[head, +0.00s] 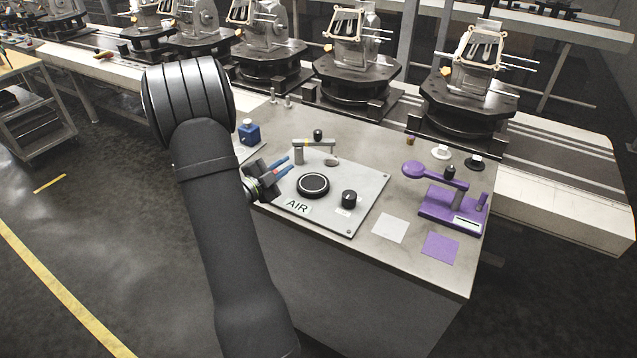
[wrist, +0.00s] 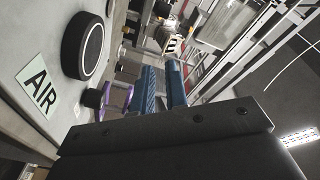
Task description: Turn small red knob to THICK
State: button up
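I cannot make out a small red knob or a THICK mark in either view. The grey AIR plate (head: 330,222) lies on the bench and carries a large round black dial (head: 313,185) and a smaller black knob (head: 349,199). The wrist view shows the dial (wrist: 85,46) and the AIR label (wrist: 38,87) at left. My gripper (head: 288,166) hangs at the plate's left side, left of the dial. Its blue fingers (wrist: 163,75) are apart with nothing seen between them. My arm hides part of the bench's left end.
A purple lever device (head: 447,205) stands at the bench's right, near white (head: 390,228) and purple (head: 440,247) squares. A grey post with a horizontal arm (head: 314,142) stands behind the dial. Conveyor fixtures (head: 358,75) line the back.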

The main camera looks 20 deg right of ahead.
jog(key=o, duration=0.7)
jog(key=w+n, duration=0.1)
jog(key=w+t+y, duration=0.1)
jog(key=w, duration=0.1)
jog(key=shift+a+f+n+y, duration=0.2)
jog(key=shift+a+n+y, duration=0.1)
jog(key=shift+a+n, duration=0.1)
jog(key=w+a+n+t+y, duration=0.2)
jog(key=w+a+n+y, duration=0.2)
jog(key=w, duration=0.5)
jog(key=n+y, duration=0.1)
jog(key=n, duration=0.1)
jog(key=shift+f+n+y, duration=0.15)
jog(key=shift+n+y, duration=0.15)
jog(key=shift+n, duration=0.1)
jog(key=w+a+r+n+g+y, duration=0.25)
jog(key=a+n+y, duration=0.2)
jog(key=n, duration=0.55)
jog(key=w+a+r+n+g+y, duration=0.1)
jog(key=w+a+n+g+y, duration=0.25)
jog(key=n, duration=0.65)
jog(key=s+d+r+n+g, duration=0.7)
jog(key=s+d+n, duration=0.2)
jog(key=d+n, duration=0.2)
jog(key=f, duration=1.7)
jog(key=shift+s+a+f, duration=0.1)
jog(key=shift+s+a, duration=0.05)
jog(key=shift+s, duration=0.1)
